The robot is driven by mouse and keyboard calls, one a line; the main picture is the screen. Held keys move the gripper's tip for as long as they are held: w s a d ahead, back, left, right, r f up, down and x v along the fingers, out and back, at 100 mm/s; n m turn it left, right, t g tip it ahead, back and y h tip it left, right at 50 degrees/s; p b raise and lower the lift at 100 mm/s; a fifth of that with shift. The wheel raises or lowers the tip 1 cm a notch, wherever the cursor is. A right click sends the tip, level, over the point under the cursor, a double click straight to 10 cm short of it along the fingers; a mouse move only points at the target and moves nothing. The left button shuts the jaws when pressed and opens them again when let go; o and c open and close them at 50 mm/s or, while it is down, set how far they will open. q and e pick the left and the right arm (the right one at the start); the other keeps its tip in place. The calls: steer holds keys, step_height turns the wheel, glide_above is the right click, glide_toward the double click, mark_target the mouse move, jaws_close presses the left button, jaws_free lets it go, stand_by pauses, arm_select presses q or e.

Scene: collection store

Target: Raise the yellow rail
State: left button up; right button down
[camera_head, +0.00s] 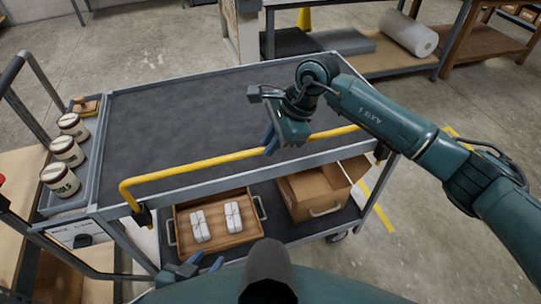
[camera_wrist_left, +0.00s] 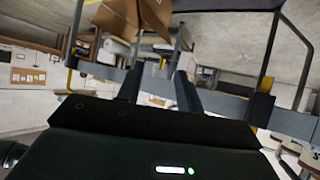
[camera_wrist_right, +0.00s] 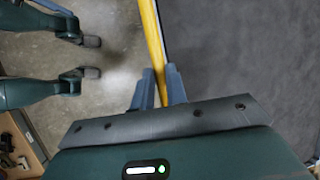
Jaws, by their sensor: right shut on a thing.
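The yellow rail (camera_head: 205,163) runs along the near long side of the grey cart's top (camera_head: 180,115). Its left end bends down to a dark bracket (camera_head: 143,216). In the head view its bar shows over the near strip of the deck; I cannot tell whether it stands fully upright. My right gripper (camera_head: 271,139) is shut on the rail, right of its middle. In the right wrist view the rail (camera_wrist_right: 151,32) passes between the fingers (camera_wrist_right: 160,88). My left gripper (camera_head: 195,267) is low at the cart's near side, its fingers apart and empty (camera_wrist_left: 158,88).
The deck is bare. Several labelled jars (camera_head: 68,151) stand in a side tray at the left. The lower shelf holds a wooden tray (camera_head: 245,232) with white packets and an open cardboard box (camera_head: 310,190). A bench with a bubble-wrap roll (camera_head: 408,33) stands behind.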

step_height(320, 180, up, 6)
steer(key=shift+w+r+p, duration=0.15)
steer(key=shift+p, duration=0.2)
steer(key=c, duration=1.4)
jaws_free()
steer(key=b+v, duration=0.2)
steer(key=v, duration=1.1)
